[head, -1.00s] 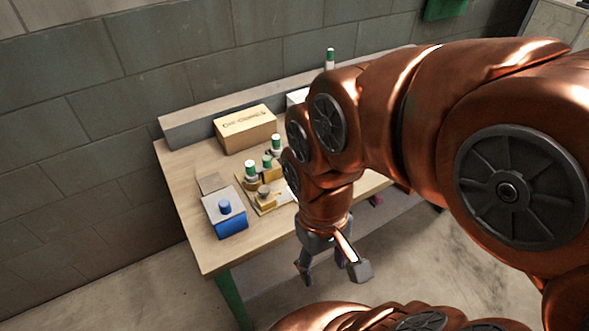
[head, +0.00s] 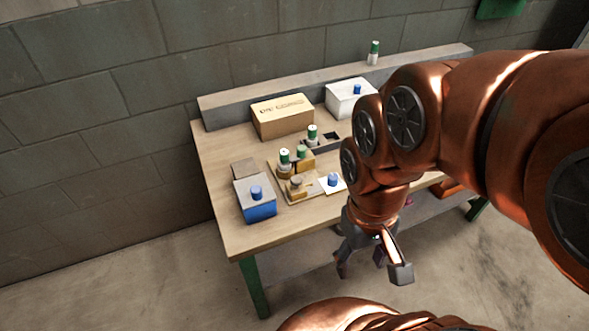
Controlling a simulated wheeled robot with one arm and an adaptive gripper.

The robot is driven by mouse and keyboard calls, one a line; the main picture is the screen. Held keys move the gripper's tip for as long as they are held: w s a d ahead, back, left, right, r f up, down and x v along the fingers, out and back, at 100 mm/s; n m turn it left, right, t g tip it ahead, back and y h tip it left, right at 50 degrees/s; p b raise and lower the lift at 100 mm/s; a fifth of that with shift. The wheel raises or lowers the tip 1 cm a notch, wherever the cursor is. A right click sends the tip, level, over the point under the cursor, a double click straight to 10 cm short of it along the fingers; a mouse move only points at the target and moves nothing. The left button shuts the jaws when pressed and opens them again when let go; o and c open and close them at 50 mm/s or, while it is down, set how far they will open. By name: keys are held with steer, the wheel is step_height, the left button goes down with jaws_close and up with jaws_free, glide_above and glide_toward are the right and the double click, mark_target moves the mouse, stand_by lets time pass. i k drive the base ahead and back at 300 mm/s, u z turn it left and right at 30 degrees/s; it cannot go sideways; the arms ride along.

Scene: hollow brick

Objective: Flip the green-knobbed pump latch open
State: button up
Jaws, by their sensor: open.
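Several small green-topped pieces stand on the workbench (head: 222,205): a front one (head: 285,156), one just right of it (head: 301,152) and one farther back (head: 312,132). The front two are by a yellowish block on a wooden board. I cannot tell which one is the pump latch's knob, or how the latch lies. A tan knob (head: 296,181) is on the board's front part. My gripper (head: 370,268) hangs open and empty in front of the bench's front edge, right of these pieces and apart from them. My arm hides part of the bench's right side.
A blue box (head: 262,212) with a blue knob stands at the front left. A white plate (head: 324,188) carries another blue knob. A cardboard box (head: 283,118) and a white box (head: 350,102) stand behind. A green-capped bottle (head: 374,50) is on the back ledge.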

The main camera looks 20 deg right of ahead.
mark_target(301, 150)
steer(key=k, duration=1.3)
steer(key=u, duration=0.5)
steer(key=i, duration=1.3)
steer(key=z, duration=0.1)
